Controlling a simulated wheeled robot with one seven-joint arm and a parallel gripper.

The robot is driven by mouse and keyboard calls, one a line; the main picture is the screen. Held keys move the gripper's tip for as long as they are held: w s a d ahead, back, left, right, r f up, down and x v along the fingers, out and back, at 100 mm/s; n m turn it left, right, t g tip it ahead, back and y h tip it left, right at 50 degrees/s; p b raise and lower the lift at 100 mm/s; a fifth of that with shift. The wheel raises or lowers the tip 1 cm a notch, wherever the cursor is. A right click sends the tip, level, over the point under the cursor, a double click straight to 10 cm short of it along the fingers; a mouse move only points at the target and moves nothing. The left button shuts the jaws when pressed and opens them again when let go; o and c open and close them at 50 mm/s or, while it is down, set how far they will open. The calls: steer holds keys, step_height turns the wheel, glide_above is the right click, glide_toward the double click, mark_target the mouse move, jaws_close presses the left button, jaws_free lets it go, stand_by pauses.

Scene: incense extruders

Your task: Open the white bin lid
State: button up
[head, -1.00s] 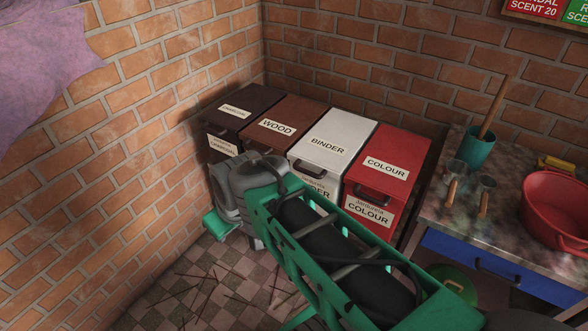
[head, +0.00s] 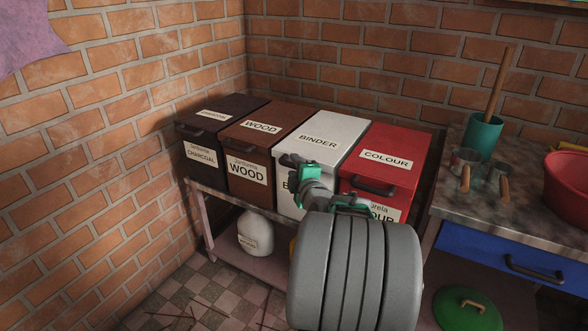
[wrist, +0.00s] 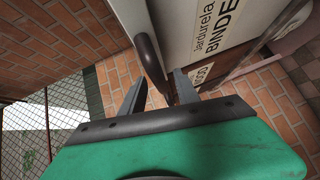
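The white bin (head: 288,199), labelled BINDER, stands between a brown and a red bin. Its lid (head: 335,128) looks shut and level. My gripper (head: 292,160) is at the front of this bin, by the lid's front edge, and hides the lid handle in the head view. In the wrist view my gripper (wrist: 158,90) is open, with its two grey fingers apart. The dark lid handle (wrist: 150,62) shows just ahead, in line with the gap between the fingers. I cannot tell whether a finger touches it.
The brown WOOD bin (head: 248,172), dark CHARCOAL bin (head: 202,154) and red COLOUR bin (head: 398,181) share a low shelf. A white jug (head: 255,234) stands below. The workbench (head: 490,198) is at right; brick walls rise behind and left.

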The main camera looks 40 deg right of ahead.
steer(key=shift+w+d+f, duration=0.1)
steer(key=shift+w+d, duration=0.15)
steer(key=shift+w, duration=0.35)
steer(key=shift+c, duration=0.6)
jaws_close()
stand_by(0.4)
